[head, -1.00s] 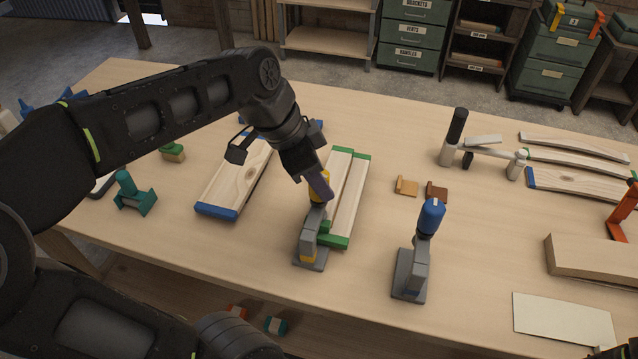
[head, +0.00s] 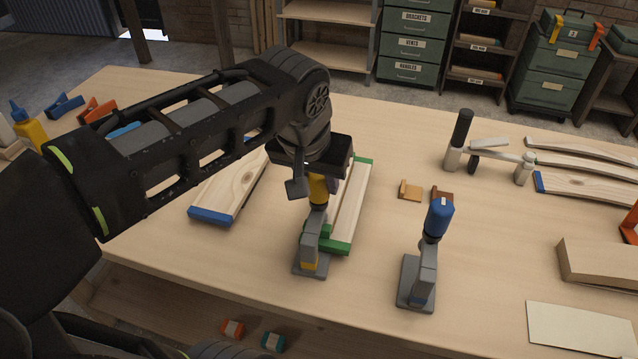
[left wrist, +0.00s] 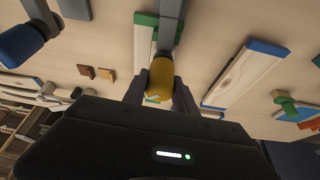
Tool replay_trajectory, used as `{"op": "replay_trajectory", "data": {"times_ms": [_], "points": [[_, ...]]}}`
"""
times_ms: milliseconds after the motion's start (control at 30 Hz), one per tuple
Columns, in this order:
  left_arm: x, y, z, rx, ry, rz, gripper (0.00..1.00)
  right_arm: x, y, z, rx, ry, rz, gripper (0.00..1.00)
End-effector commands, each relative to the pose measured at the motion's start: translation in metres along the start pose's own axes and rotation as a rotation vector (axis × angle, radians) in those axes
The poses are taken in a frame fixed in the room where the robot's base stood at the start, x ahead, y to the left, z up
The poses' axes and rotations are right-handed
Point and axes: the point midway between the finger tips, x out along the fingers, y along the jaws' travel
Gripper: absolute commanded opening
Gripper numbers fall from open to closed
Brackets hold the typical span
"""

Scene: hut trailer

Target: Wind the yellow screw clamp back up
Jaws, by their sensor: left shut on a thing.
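The yellow screw clamp (head: 311,252) stands at the near edge of the table, a grey frame with a yellow handle on top. Its yellow handle (left wrist: 161,80) shows between my fingers in the left wrist view. My left gripper (head: 311,188) is shut on the handle from above and hides its top. The left gripper (left wrist: 160,92) also shows in its own wrist view, one finger on each side of the handle. Green-ended boards (head: 348,205) lie beside and behind the clamp. My right gripper is not in view.
A blue-handled clamp (head: 428,252) stands to the right. A blue-ended board (head: 228,193) lies to the left. Small orange and brown blocks (head: 410,190) lie behind the blue clamp. A black-handled clamp (head: 459,140) and pale boards are at the right.

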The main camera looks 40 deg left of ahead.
Motion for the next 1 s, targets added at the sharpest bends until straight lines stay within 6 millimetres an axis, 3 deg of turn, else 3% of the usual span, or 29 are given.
{"op": "replay_trajectory", "data": {"times_ms": [400,1000], "points": [[0.0,0.0,-0.001,-0.307,0.003,-0.126,0.0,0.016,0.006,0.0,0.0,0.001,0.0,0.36],[-0.001,0.0,-0.001,-0.315,0.003,-0.129,0.0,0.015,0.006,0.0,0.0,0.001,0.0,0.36]]}}
